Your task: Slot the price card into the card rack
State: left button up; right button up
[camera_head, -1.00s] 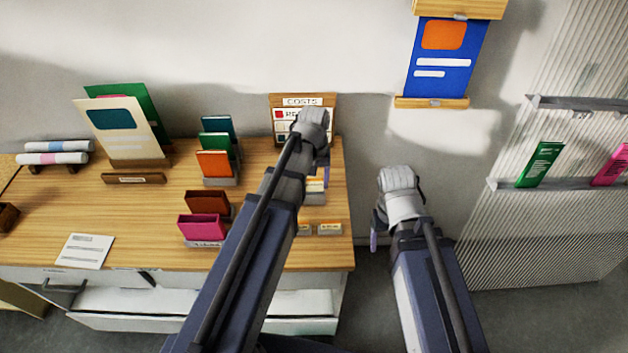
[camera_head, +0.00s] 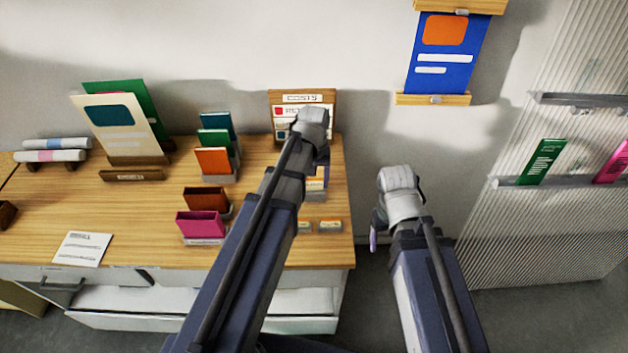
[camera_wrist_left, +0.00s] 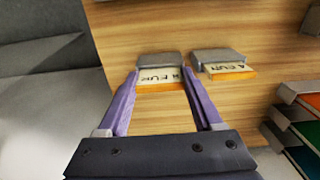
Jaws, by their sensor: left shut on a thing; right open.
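My left gripper (camera_wrist_left: 160,73) is shut on a price card (camera_wrist_left: 161,77), pale with dark lettering and an orange edge. The card lies between the purple fingertips, right by a grey holder (camera_wrist_left: 158,59); I cannot tell whether it is seated in it. Beside it, another similar card (camera_wrist_left: 228,69) sits at a second grey holder (camera_wrist_left: 219,55). In the head view, two small cards, one of them at the right (camera_head: 330,225), stand near the table's right front; the left arm hides most of its own fingers. My right gripper (camera_head: 376,232) is open and empty, off the table's right side.
The wooden table (camera_head: 130,215) carries colored booklets in holders (camera_head: 213,161), a magenta box (camera_head: 200,226) and a white sheet (camera_head: 83,249). A COSTS board (camera_head: 303,98) stands at the back. A ribbed panel with shelves (camera_head: 560,182) is at the right.

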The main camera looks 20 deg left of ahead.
pick_arm(q)
jog(key=shift+f, duration=0.2)
jog(key=shift+f+b, duration=0.45)
jog(key=shift+b, duration=0.2)
jog(key=o, duration=1.3)
jog(key=shift+o, duration=0.2)
jog(key=shift+r, duration=0.1)
jog(key=shift+r+p, duration=2.75)
jog(key=shift+p, duration=0.1)
jog(key=shift+s, duration=0.15)
